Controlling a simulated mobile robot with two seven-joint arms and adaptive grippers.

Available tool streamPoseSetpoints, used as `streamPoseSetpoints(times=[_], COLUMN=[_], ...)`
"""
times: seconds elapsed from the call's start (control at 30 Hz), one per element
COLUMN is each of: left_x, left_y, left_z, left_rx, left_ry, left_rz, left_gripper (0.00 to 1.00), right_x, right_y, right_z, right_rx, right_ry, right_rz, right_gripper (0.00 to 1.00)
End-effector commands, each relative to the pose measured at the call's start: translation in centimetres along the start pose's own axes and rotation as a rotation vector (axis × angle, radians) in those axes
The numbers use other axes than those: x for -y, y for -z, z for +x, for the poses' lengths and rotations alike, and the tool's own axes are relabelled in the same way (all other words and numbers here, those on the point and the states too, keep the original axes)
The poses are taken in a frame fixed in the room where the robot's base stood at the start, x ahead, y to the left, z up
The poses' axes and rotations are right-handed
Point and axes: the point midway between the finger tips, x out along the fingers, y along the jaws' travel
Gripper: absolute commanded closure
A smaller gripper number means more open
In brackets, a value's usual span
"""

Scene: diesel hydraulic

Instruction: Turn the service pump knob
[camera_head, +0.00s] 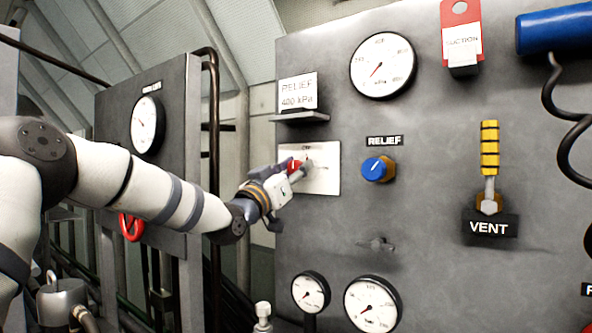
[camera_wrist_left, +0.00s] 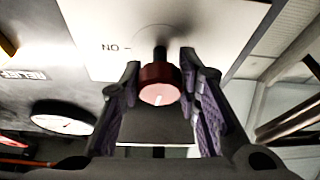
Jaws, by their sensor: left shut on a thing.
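The service pump knob is a small red knob (camera_head: 294,166) on a white plate (camera_head: 322,180) fixed to the grey panel. In the left wrist view the red knob (camera_wrist_left: 160,84) sits on a dark stem in front of the white plate (camera_wrist_left: 180,30), with part of the lettering "ON" beside it. My left gripper (camera_head: 296,172) is at the plate and shut on the knob, with one finger on each side of it in the left wrist view (camera_wrist_left: 158,88). The fingers hide part of the knob and plate in the head view. My right gripper is not in view.
Right of the plate is a blue RELIEF knob (camera_head: 378,168). A yellow VENT lever (camera_head: 489,165) stands further right. A RELIEF sign on a small ledge (camera_head: 299,117) juts out just above my gripper.

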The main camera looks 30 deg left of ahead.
Motion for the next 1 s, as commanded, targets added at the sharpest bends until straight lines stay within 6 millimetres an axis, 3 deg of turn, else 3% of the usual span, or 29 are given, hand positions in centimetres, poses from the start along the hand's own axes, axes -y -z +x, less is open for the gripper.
streamPoseSetpoints(times=[1.0], left_x=[0.08], left_y=[-0.07], left_z=[0.02], left_rx=[0.003], left_ry=[-0.361], left_rz=[0.870], left_gripper=[0.98], right_x=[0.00], right_y=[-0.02], right_z=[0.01], right_rx=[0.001], right_ry=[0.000], right_rz=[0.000], right_gripper=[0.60])
